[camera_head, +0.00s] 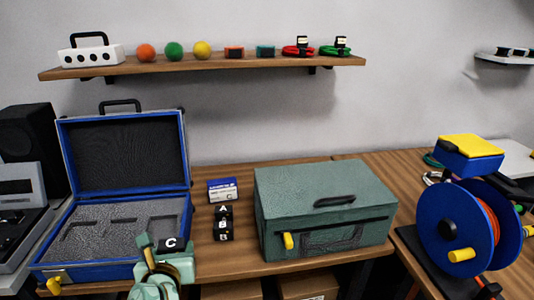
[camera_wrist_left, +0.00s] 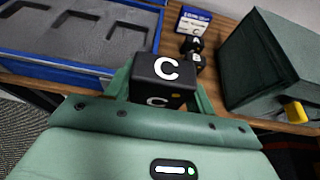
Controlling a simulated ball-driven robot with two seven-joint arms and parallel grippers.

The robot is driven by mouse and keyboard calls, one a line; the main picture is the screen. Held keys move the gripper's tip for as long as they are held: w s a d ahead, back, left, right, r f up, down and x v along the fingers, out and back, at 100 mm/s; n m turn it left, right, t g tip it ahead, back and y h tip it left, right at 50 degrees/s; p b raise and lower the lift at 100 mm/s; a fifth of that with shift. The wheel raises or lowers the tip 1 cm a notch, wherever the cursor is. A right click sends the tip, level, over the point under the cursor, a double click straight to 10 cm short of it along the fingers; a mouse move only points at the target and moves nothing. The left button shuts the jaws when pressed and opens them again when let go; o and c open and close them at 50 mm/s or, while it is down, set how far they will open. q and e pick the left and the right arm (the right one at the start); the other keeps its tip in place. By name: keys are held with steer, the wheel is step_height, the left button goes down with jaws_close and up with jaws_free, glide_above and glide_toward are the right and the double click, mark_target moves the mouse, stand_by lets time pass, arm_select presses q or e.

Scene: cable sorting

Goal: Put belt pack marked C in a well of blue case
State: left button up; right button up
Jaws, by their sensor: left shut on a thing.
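The black belt pack marked C (camera_head: 171,244) is in my left gripper (camera_head: 158,262), at the front right corner of the blue case. In the left wrist view the belt pack (camera_wrist_left: 160,78) sits between the two green fingers of the left gripper (camera_wrist_left: 160,92), which is shut on it. The blue case (camera_head: 60,262) stands open on the table, lid up, with a grey foam insert (camera_head: 100,215) that has several cut wells. The wells look empty. The foam's front right part is partly hidden by my gripper. My right gripper is not in view.
Black packs marked A (camera_head: 222,211) and B (camera_head: 222,225) stand right of the case, before a small blue and white box (camera_head: 222,188). A green-grey box (camera_head: 325,190) stands further right, and a blue cable reel (camera_head: 450,215) at the far right.

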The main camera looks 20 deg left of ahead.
arm_select(q)
steer(key=shift+f, duration=0.1)
steer(key=w+d+r+m+t+h, duration=0.1)
steer(key=d+r+m+h, duration=0.2)
steer(key=d, duration=0.5)
steer(key=w+d+r+m+t+h, duration=0.1)
steer(key=d+r+m+h, duration=0.2)
steer(key=d, duration=0.5)
step_height(320, 180, up, 2)
steer(key=shift+w+d+r+m+h, duration=0.1)
steer(key=shift+w+d+m+h, duration=0.25)
steer(key=shift+h, duration=0.35)
steer(key=shift+s, duration=0.1)
